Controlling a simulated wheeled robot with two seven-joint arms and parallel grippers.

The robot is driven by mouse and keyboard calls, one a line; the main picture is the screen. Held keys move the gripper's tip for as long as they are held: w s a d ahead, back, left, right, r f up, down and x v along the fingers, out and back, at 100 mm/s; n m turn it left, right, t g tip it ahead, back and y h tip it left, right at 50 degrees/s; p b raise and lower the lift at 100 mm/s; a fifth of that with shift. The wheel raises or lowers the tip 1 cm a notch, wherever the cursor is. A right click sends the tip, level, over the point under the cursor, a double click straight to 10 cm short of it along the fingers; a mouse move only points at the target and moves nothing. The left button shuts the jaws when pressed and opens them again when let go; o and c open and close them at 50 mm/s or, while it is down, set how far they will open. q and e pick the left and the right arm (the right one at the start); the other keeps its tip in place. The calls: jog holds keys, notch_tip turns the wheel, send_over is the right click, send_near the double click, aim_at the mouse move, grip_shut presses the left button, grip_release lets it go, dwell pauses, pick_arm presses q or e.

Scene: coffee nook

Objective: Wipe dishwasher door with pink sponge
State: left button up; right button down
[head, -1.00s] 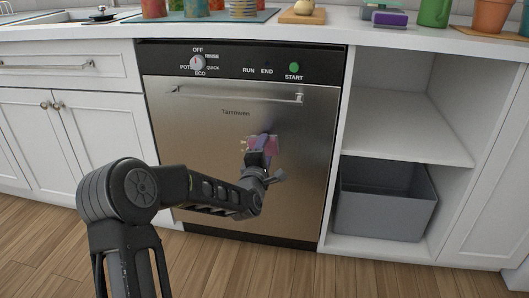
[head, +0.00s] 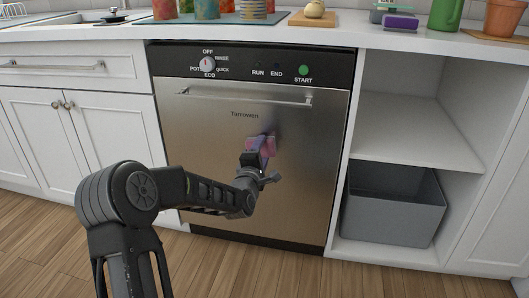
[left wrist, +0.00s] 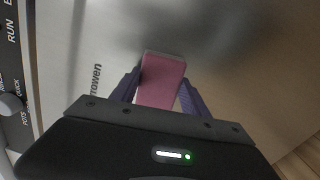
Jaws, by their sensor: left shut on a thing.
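The dishwasher (head: 205,135) has a shut steel door with a bar handle and a black control panel above. My left gripper (head: 262,150) is at the door's middle right, below and right of the brand lettering. It is shut on the pink sponge (head: 269,146). In the left wrist view the pink sponge (left wrist: 162,80) sits between the purple fingers of my left gripper (left wrist: 158,92), its far end at or very near the steel. Whether it touches is hard to tell. Dark blurred patches on the door (left wrist: 250,70) look like reflections. My right gripper is not in view.
Open shelves (head: 405,130) with a grey bin (head: 392,208) stand right of the dishwasher. White cabinets (head: 95,135) are to the left. The counter above holds several cups, a purple block (head: 400,22) and a green container (head: 445,14). The wood floor in front looks clear.

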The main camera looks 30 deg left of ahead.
pick_arm(q)
jog(key=shift+s+a+r, duration=0.1)
jog(key=shift+s+a, duration=0.05)
jog(key=shift+a, duration=0.45)
jog(key=shift+s+a, duration=0.3)
jog(key=shift+a, duration=0.5)
jog(key=shift+s+a, duration=0.3)
jog(key=shift+a, duration=0.45)
jog(key=shift+c, duration=0.7)
jog(key=shift+d, duration=0.15)
